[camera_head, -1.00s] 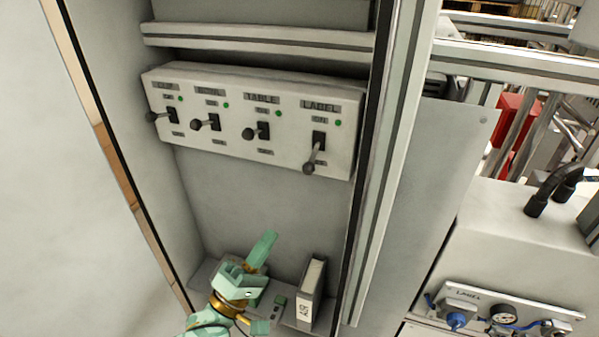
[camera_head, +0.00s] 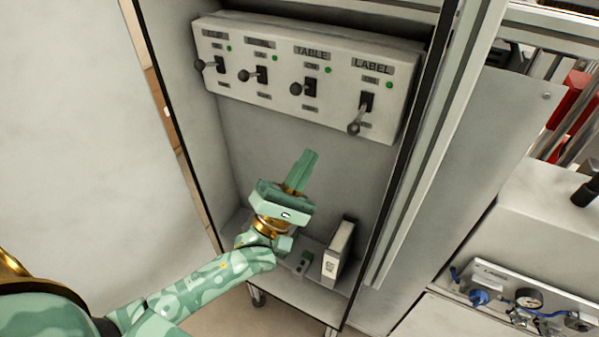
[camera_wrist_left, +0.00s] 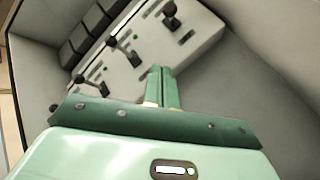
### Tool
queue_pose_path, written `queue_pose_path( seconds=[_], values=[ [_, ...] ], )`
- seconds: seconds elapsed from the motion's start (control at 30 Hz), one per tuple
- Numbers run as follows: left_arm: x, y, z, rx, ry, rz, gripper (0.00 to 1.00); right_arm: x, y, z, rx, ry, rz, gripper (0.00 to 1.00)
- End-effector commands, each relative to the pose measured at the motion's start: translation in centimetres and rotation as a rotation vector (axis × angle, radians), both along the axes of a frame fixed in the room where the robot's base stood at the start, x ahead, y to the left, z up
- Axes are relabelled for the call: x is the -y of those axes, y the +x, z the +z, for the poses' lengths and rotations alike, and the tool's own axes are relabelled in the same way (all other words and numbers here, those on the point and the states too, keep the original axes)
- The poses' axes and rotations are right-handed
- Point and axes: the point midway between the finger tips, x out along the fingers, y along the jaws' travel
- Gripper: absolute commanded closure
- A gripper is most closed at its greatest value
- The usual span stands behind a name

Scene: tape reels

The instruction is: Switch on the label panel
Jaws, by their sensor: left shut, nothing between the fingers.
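A pale switch box (camera_head: 290,105) is mounted inside an open cabinet and carries a row of several lever switches. The LABEL switch (camera_head: 367,102) is the rightmost; its lever (camera_head: 355,127) points down. The other levers, such as the TABLE lever (camera_head: 297,89), stick out more level to the left. A small green dot (camera_head: 389,85) sits beside the LABEL switch. My left gripper (camera_head: 311,154) is shut and empty, below and left of the LABEL lever, apart from it. The left wrist view shows its closed fingers (camera_wrist_left: 161,72) below the box (camera_wrist_left: 150,50). My right gripper is not in view.
A white upright binder-like box (camera_head: 338,251) and a small green-grey item (camera_head: 302,262) stand on the cabinet floor beside my left wrist. The cabinet's right frame post (camera_head: 435,140) borders the opening. Another LABEL fitting with a gauge (camera_head: 529,297) is at lower right.

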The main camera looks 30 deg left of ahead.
Motion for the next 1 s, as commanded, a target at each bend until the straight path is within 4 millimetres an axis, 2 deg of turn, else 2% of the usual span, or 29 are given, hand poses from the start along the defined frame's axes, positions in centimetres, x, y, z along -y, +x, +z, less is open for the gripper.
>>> queue_pose_path(
  seconds=[0.03,0.23,0.4,0.53,1.0],
  values=[
    [0.3,0.8,1.2,0.004,-0.002,0.001,1.00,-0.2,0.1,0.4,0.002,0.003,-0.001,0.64],
    [1.2,3.5,4.1,0.004,-0.002,0.001,1.00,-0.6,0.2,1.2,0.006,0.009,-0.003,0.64],
    [3.2,2.5,5.1,-0.001,-0.004,-0.001,1.00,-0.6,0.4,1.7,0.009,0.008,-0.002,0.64],
    [4.1,2.1,5.4,0.000,-0.002,0.000,1.00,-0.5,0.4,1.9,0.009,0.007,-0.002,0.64],
    [4.4,1.9,5.6,-0.004,0.001,0.000,1.00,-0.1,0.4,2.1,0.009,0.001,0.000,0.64]
  ],
)
